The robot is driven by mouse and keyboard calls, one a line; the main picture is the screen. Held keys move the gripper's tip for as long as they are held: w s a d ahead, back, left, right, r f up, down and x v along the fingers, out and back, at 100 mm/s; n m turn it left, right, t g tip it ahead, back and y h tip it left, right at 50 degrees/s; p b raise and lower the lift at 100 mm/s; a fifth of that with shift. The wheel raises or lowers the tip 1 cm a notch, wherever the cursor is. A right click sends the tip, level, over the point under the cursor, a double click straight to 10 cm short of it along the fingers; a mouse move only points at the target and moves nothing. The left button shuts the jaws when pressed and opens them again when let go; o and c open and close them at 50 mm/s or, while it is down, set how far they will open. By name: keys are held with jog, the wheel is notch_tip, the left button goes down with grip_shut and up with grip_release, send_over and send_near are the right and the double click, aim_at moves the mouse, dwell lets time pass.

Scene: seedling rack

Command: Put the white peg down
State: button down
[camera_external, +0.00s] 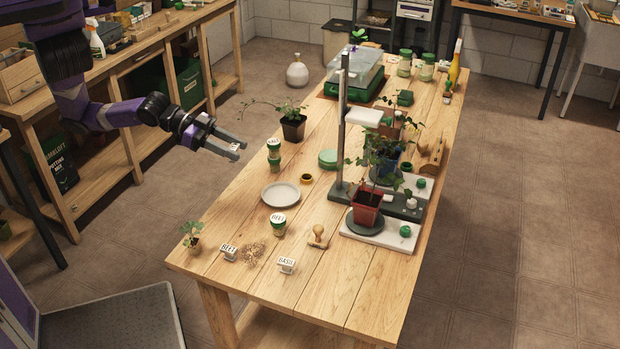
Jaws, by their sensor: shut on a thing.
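My gripper (237,150) is at the end of the purple arm, left of the wooden table's (222,232) edge and apparently above the floor or the table's left side. It is shut on a small white piece with dark marks, the white peg (235,146), which shows between the fingertips. The peg is tiny here, and its lower part is hard to make out. Two similar white label markers stand at the near end of the table: one reading BEET (229,252) and one reading BASIL (287,265).
A dark-potted seedling (293,129) stands right of my gripper. A grey post (340,150) and potted plants crowd the right. Bare wood shows at the left edge.

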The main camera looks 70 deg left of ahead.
jog(key=w+a+r+n+t+y+b, duration=0.15)
jog(key=w+a+n+y, duration=0.25)
jog(key=w, duration=0.8)
jog(key=w+a+r+n+y+b, duration=0.2)
jog(key=w+a+r+n+y, duration=0.15)
jog(key=w, duration=0.85)
jog(key=w+a+r+n+y+b, duration=0.2)
jog(key=w+a+n+y, duration=0.25)
jog(key=w, duration=0.65)
jog(key=y, duration=0.1)
send_over(330, 155)
notch_tip(330, 155, down, 18)
jog(key=shift+f, duration=2.65)
jog(key=shift+f, duration=0.1)
jog(key=c, duration=0.9)
grip_release()
jog(key=shift+o, duration=0.2)
